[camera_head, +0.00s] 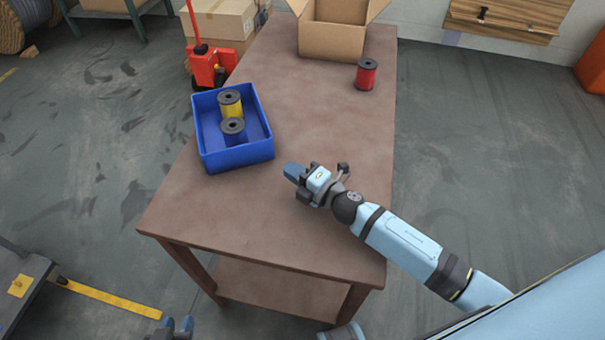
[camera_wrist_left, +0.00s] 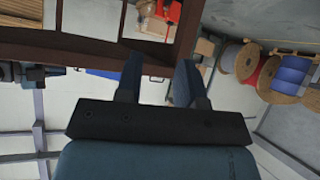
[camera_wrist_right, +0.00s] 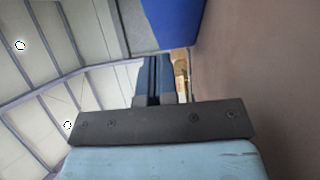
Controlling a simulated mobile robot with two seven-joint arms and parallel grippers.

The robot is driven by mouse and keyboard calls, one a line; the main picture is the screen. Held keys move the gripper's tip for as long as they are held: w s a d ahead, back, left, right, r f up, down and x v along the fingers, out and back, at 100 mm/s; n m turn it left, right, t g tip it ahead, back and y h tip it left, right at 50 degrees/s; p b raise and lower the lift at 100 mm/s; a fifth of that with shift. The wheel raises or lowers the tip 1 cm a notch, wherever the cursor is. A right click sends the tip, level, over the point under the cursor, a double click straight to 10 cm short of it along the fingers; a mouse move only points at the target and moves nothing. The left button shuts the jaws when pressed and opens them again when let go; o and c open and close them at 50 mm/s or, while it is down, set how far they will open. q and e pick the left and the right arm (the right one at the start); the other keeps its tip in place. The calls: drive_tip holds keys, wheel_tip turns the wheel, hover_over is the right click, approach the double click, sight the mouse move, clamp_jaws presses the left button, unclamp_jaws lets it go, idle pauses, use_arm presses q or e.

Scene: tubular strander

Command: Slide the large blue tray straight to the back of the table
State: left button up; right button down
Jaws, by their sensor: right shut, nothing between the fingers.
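The large blue tray (camera_head: 238,159) stands on the left part of the brown table (camera_head: 320,225), near its left edge. A yellow spool (camera_head: 230,103) and a blue spool (camera_head: 234,130) stand upright in it. My right gripper (camera_head: 291,171) is shut and empty, just right of the tray's near right corner, with a small gap in the head view. The tray's blue wall (camera_wrist_right: 174,20) shows ahead of the fingers in the right wrist view. My left gripper (camera_head: 177,323) is open and empty, off the table's near side; its parted fingers show in the left wrist view (camera_wrist_left: 158,78).
An open cardboard box (camera_head: 334,38) stands at the table's far end, with a red spool (camera_head: 366,75) near the right edge. The tabletop between tray and box is clear. A red pallet jack (camera_head: 208,68) stands beyond the left edge.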

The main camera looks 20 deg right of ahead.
sight(271, 144)
drive_tip(key=x, duration=0.4)
drive_tip(key=w, duration=0.3)
drive_tip(key=shift+w+d, duration=0.2)
drive_tip(key=shift+d, duration=0.1)
drive_tip(key=shift+w+d+f, duration=0.1)
drive_tip(key=shift+w, duration=0.3)
use_arm(q)
drive_tip(key=shift+w+a, duration=0.3)
drive_tip(key=shift+a, duration=0.25)
drive_tip(key=shift+d+r, duration=0.1)
drive_tip(key=shift+d, duration=0.05)
use_arm(e)
drive_tip(key=shift+w+d, duration=0.1)
drive_tip(key=shift+w, duration=0.25)
drive_tip(key=shift+w+d, duration=0.15)
drive_tip(key=shift+w, duration=0.6)
drive_tip(key=shift+w+d, duration=0.2)
drive_tip(key=shift+w, duration=0.5)
use_arm(q)
drive_tip(key=shift+w+d, duration=0.1)
use_arm(e)
drive_tip(key=shift+s, duration=0.1)
